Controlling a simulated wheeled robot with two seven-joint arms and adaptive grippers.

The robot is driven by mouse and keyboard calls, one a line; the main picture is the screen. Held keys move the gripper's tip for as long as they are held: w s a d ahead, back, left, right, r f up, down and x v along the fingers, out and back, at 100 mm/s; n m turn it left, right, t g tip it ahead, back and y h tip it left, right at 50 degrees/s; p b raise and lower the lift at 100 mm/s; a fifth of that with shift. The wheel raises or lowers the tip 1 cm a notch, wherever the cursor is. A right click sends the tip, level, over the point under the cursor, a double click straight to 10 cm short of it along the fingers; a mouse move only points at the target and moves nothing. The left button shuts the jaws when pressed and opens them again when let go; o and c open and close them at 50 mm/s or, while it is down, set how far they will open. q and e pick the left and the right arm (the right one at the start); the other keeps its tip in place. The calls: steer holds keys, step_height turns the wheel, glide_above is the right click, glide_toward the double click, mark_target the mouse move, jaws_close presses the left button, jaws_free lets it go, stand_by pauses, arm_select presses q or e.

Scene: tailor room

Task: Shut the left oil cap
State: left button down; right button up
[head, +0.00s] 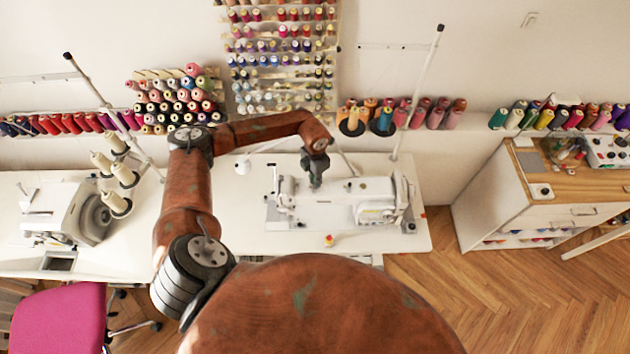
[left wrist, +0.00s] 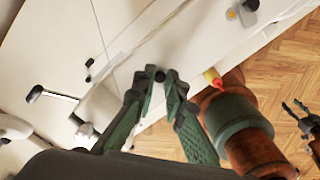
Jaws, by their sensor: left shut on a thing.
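A white sewing machine (head: 372,188) stands on the white table (head: 250,180) in the head view. My left gripper (head: 316,184) reaches down over the left-middle part of the machine's top. In the left wrist view my left gripper (left wrist: 160,77) has its green fingertips closed in on a small dark round knob (left wrist: 160,75), which looks like the left oil cap. The fingers and the steep angle hide most of the cap, so I cannot tell its tilt. My right gripper (left wrist: 298,112) shows at the right edge of the left wrist view, with its fingers apart and empty, away from the machine.
A thread stand pole (head: 418,90) rises behind the machine. A second sewing machine (head: 70,210) stands at the left, near a pink chair (head: 58,318). Wooden floor (head: 480,300) is clear at the right.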

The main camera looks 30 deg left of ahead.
arm_select(q)
steer(key=shift+a+f+m+b, duration=0.1)
steer(key=shift+f+m+b, duration=0.1)
steer(key=shift+m+b, duration=0.3)
steer(key=m+b, duration=0.8)
steer(key=b, duration=0.1)
steer(key=shift+s+f, duration=0.1)
steer(key=m+b, duration=0.3)
steer(key=shift+m, duration=0.3)
steer(key=shift+r+m+b, duration=0.2)
steer(key=shift+m+b, duration=0.95)
steer(key=shift+m, duration=0.35)
steer(key=c, duration=2.1)
jaws_free()
steer(key=shift+a, duration=0.1)
steer(key=shift+o, duration=0.6)
